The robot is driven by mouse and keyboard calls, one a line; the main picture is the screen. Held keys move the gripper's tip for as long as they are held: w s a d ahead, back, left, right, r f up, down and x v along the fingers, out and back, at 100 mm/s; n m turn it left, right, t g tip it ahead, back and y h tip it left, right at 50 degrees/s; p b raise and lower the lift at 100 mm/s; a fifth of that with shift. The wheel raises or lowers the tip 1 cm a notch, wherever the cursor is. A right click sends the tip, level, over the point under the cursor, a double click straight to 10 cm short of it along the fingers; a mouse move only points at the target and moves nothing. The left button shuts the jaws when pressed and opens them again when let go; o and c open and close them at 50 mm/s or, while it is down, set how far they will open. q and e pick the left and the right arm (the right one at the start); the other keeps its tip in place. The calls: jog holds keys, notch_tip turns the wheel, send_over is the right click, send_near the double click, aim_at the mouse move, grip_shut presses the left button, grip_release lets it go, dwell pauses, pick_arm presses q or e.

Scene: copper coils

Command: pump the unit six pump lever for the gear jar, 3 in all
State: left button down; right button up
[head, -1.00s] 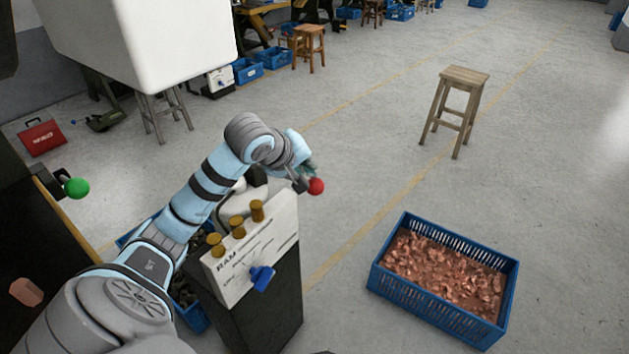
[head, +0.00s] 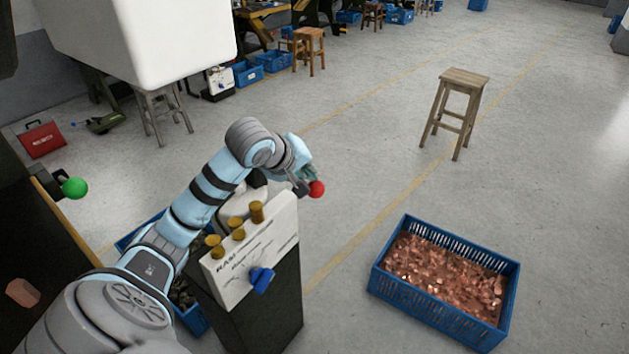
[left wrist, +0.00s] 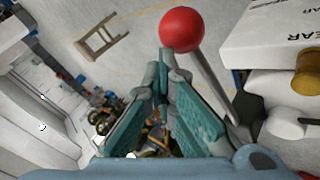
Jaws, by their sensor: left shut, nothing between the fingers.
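The pump lever has a red ball knob (head: 316,189) and sticks out behind the white-topped unit (head: 250,250). In the left wrist view the red knob (left wrist: 181,29) sits just beyond the fingertips on a grey rod. My left gripper (head: 305,180) is at the knob, and its fingertips (left wrist: 165,72) are closed together and empty. They look close against the knob, but I cannot tell whether they touch it. The unit's panel has yellow-brown knobs (head: 257,211) and a blue handle (head: 262,279). Its label is only partly readable. My right gripper is out of view.
A blue crate of copper pieces (head: 376,282) stands on the floor to the right. A wooden stool (head: 464,78) stands farther back. A green ball knob (head: 74,187) is at the left. The floor between unit and stool is clear.

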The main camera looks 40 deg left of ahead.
aim_at(312, 183)
pick_arm(q)
jog(key=shift+d+f+b, duration=0.2)
jog(key=shift+f+b, duration=0.85)
jog(key=shift+f, duration=0.25)
dwell(0.7)
jog(key=shift+w+d+f+b, duration=0.15)
jog(key=shift+d+f+b, duration=0.1)
jog(key=shift+f+b, duration=0.5)
dwell(0.5)
jog(key=shift+d+f+b, duration=0.15)
jog(key=shift+f+b, duration=0.45)
jog(key=shift+f, duration=0.15)
dwell(0.5)
jog(key=shift+r, duration=0.1)
dwell(0.5)
jog(key=shift+a+r+p, duration=0.25)
jog(key=shift+r+p, duration=0.35)
jog(key=shift+r, duration=0.2)
jog(key=shift+s+a+r+p, duration=0.15)
jog(key=shift+a+r+p, duration=0.1)
jog(key=shift+r+p, duration=0.3)
jog(key=shift+s+a+r+p, duration=0.2)
jog(key=shift+r+p, duration=0.1)
jog(key=shift+r, duration=0.4)
jog(key=shift+a+r+p, duration=0.15)
jog(key=shift+r+p, duration=0.35)
jog(key=shift+r, duration=0.25)
jog(key=shift+a+r+p, duration=0.1)
jog(key=shift+r+p, duration=0.35)
jog(key=shift+r, duration=0.3)
